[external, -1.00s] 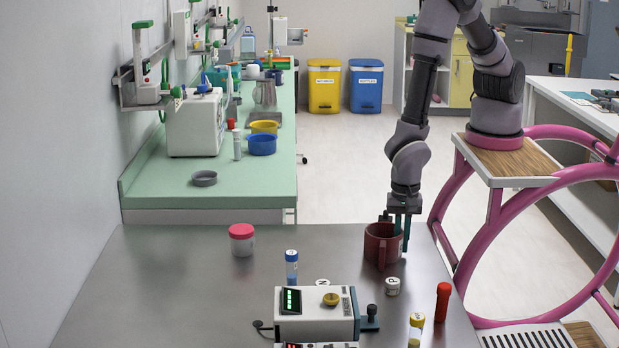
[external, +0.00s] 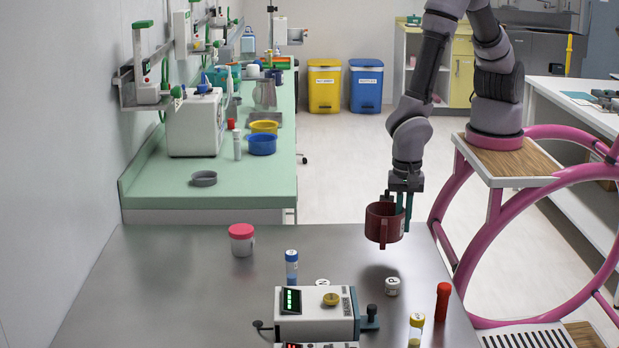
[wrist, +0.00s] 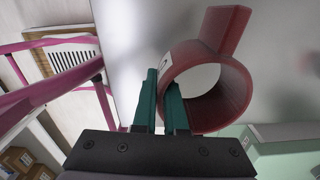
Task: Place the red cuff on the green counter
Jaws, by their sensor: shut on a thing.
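The red cuff (external: 383,224) is a dark red ring with a flat tab sticking out. My gripper (external: 400,203) is shut on one side of its wall and holds it in the air above the metal table (external: 180,290), near that table's right edge. In the wrist view the cuff (wrist: 234,105) hangs beside the teal fingers (wrist: 163,98), its open middle showing pale floor or table. The green counter (external: 245,190) runs along the left wall, beyond the metal table and left of my gripper.
On the counter stand a grey dish (external: 204,178), a blue bowl (external: 262,144), a yellow bowl (external: 264,126) and a white machine (external: 194,124). The counter's near end is mostly bare. A red-lidded jar (external: 241,240) and a boxy device (external: 316,314) stand on the metal table.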

